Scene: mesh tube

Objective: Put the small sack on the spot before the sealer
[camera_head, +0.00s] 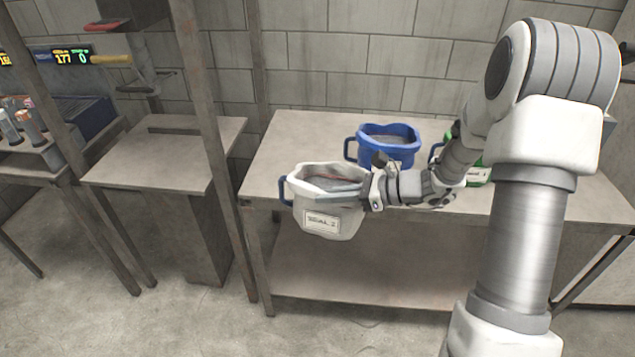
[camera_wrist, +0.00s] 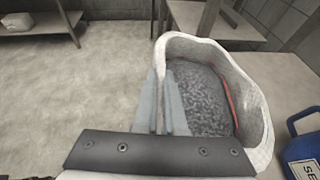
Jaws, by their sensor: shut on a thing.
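The small sack (camera_head: 325,222) is off-white with a dark blue handle on its left and a white label on its front. It is open at the top and has grey granular fill (camera_wrist: 202,95). My gripper (camera_head: 370,190) is shut on its right rim and holds it roughly upright at the front edge of the long table. In the wrist view, the gripper fingers (camera_wrist: 168,98) pinch the sack wall. I cannot make out a marked spot.
A blue sack (camera_head: 388,150) stands on the long table (camera_head: 285,135), behind the held one. A green sack (camera_head: 480,172) is partly hidden by my arm. A metal post (camera_head: 207,110) rises between the two tables.

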